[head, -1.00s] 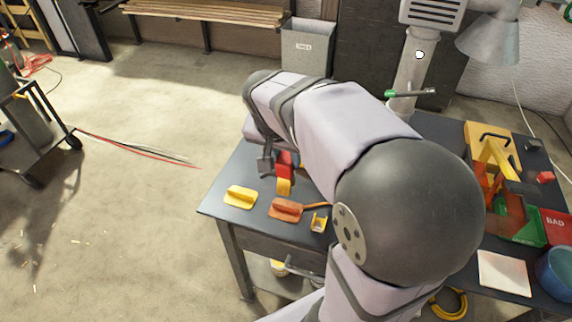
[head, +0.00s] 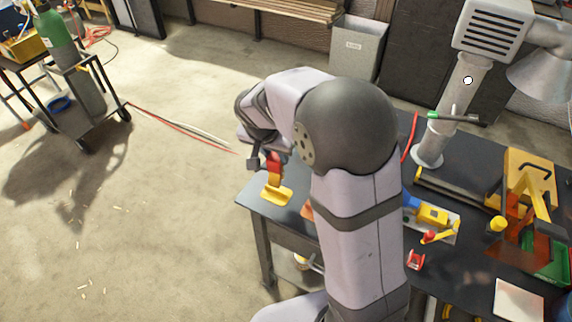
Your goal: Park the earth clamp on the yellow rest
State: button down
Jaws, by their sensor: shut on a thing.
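The earth clamp (head: 274,165), red with a yellow-orange lower part, hangs upright in my gripper (head: 266,160) near the far left corner of the dark table. My gripper is shut on it; its fingers are small and partly covered by the wrist. The yellow rest (head: 279,196) lies on the table directly below the clamp in the picture. The clamp's lower end overlaps the rest in this view; I cannot tell whether they touch. An orange rest (head: 307,211) shows only as a sliver beside my arm.
My arm hides the table's middle. To its right lie a grey plate with blue and yellow parts (head: 432,216), a small red piece (head: 415,260), dark bars (head: 452,190) and a yellow toolbox (head: 530,172). A fume-extraction pipe (head: 462,95) stands behind.

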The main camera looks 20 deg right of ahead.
aim_at(275, 170)
jog(key=shift+w+r+m, duration=0.2)
jog(key=shift+w+m, duration=0.1)
jog(key=shift+w, duration=0.05)
jog(key=shift+w+m, duration=0.1)
jog(key=shift+m, duration=0.4)
jog(key=shift+f, duration=0.15)
jog(key=shift+f+b, duration=1.65)
jog(key=shift+f, duration=0.75)
jog(key=shift+f+b, duration=0.95)
jog(key=shift+f+b, duration=0.2)
jog(key=shift+b, duration=0.65)
jog(key=c, duration=1.3)
grip_release()
